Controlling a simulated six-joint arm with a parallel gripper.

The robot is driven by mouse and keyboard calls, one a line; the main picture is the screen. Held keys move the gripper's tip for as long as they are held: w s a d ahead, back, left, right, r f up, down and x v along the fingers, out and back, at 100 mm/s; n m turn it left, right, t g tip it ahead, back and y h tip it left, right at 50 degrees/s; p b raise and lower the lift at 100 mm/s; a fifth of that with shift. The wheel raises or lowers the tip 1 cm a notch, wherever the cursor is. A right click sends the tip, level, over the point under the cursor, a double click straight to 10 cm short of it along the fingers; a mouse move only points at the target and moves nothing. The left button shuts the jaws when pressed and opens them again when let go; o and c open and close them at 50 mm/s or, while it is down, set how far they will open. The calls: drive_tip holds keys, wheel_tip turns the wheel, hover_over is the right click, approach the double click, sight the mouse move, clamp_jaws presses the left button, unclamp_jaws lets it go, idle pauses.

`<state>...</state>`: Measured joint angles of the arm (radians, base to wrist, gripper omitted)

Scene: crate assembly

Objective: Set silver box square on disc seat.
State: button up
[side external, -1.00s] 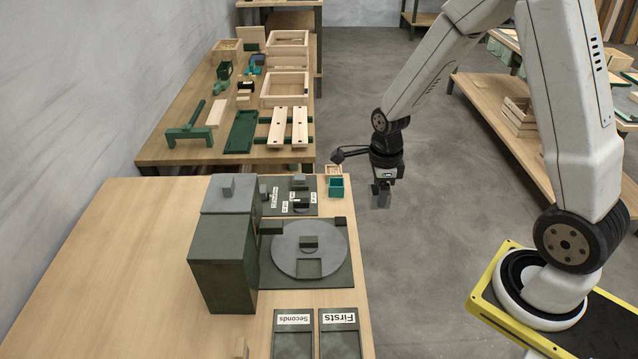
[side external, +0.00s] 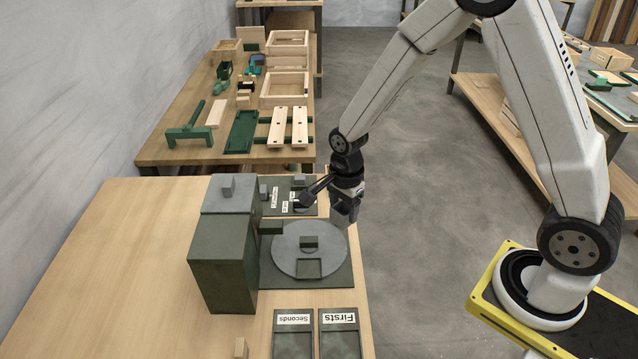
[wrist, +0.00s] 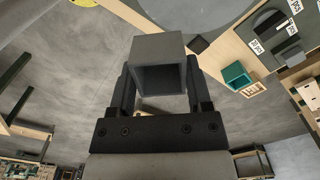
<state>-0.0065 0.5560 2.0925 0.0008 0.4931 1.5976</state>
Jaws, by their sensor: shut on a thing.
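The silver box (wrist: 158,48) is a grey open-sided box held between the two black fingers of my gripper (wrist: 160,88) in the wrist view. My gripper (side external: 345,208) is shut on it. In the side view it hangs above the bench's right edge, just behind and right of the grey disc (side external: 290,262). The box is hard to make out there.
A tall dark green cabinet (side external: 222,265) stands left of the disc. Two trays, labelled Seconds (side external: 293,340) and Firsts (side external: 340,342), lie in front. A teal box (wrist: 237,76) shows in the wrist view. The bench's left side is clear.

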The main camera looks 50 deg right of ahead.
drive_tip(key=w+a+f+n, duration=0.1)
drive_tip(key=a+f+n, duration=0.1)
drive_tip(key=a+n, duration=0.7)
drive_tip(key=shift+w+a+f, duration=0.15)
drive_tip(key=shift+a+f, duration=0.1)
drive_tip(key=shift+a, duration=0.1)
drive_tip(key=shift+f, duration=0.15)
drive_tip(key=shift+f, duration=3.15)
drive_tip(key=shift+f, duration=0.1)
drive_tip(key=o, duration=1.3)
drive_tip(key=shift+c, duration=0.2)
drive_tip(key=shift+r, duration=0.2)
wheel_tip(320, 180, up, 7)
drive_tip(key=shift+f, duration=0.2)
